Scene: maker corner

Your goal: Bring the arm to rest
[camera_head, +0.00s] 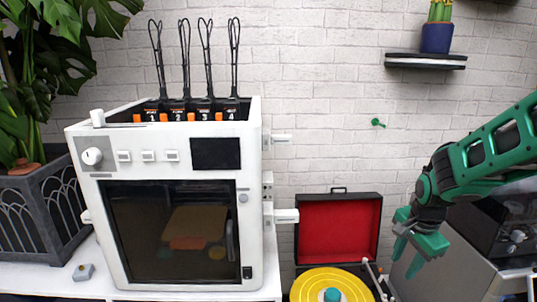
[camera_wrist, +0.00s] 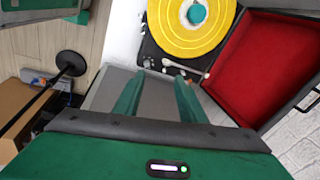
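My gripper (camera_head: 411,246) hangs at the right in the head view, at the end of my green arm. In the wrist view the two green fingers of my gripper (camera_wrist: 158,80) stand apart with nothing between them. The gripper is open and empty. It is beside a red-lined record player (camera_head: 338,228), which also shows in the wrist view (camera_wrist: 262,62), and touches nothing that I can see.
A white 3D printer (camera_head: 256,165) stands on the white table at the left. A yellow disc (camera_head: 311,284) lies on the record player. A dark machine (camera_head: 490,225) is behind my arm at the right. A wall shelf (camera_head: 425,62) holds a cactus pot (camera_head: 436,39).

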